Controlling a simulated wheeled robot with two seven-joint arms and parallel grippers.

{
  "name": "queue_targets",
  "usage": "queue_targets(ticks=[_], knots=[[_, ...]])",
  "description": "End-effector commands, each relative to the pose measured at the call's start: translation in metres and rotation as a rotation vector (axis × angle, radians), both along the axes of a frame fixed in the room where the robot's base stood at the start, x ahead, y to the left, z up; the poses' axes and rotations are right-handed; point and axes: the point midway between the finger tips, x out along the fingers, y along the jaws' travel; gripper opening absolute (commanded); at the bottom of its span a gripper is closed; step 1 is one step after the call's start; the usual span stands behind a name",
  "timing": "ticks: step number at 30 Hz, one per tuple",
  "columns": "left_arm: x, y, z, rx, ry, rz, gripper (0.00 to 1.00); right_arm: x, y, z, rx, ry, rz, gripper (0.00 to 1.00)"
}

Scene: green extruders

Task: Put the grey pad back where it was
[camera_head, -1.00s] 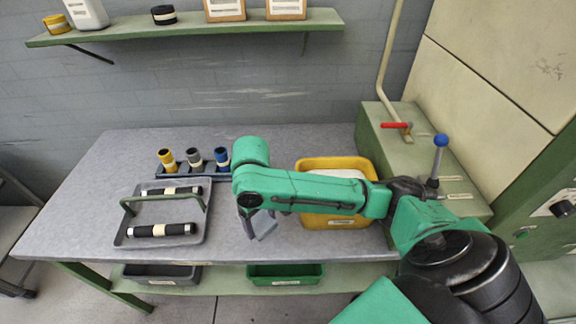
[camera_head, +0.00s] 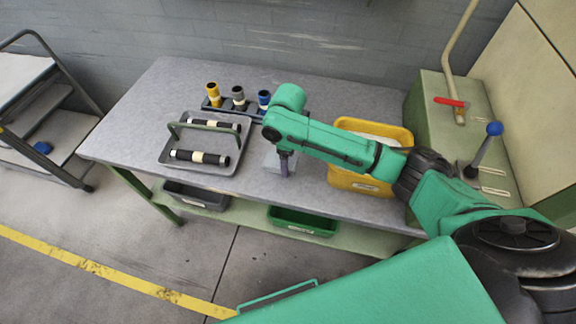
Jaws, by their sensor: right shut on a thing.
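The right gripper (camera_head: 286,165) points down over the table, to the right of the grey carrying tray. It is shut on the grey pad (camera_head: 271,161), a small light grey piece partly hidden behind the fingers. I cannot tell whether the pad touches the table top (camera_head: 330,98) or hangs just above it. My left gripper is not in view.
The grey handled tray (camera_head: 175,160) holds two black rollers. Behind it stands a rack (camera_head: 228,108) with yellow, grey and blue cups. A yellow bin (camera_head: 405,134) is right of the gripper, under my forearm. Grey (camera_head: 195,196) and green (camera_head: 303,222) bins sit on the lower shelf.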

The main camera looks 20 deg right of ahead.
Motion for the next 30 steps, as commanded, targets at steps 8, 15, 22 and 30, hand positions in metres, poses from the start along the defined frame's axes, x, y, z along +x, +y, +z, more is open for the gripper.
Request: queue_targets(ticks=[8,15,22,30], knots=[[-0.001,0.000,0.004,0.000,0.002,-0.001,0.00,-0.001,0.000,-0.040,-0.001,0.001,0.001,0.24],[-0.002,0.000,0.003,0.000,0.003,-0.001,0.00,-0.001,0.000,-0.042,0.000,0.001,0.000,0.24],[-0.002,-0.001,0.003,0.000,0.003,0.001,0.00,-0.001,0.000,-0.041,0.000,0.001,0.000,1.00],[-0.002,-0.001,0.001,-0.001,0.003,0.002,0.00,0.001,0.001,-0.019,0.003,-0.003,0.001,1.00]])
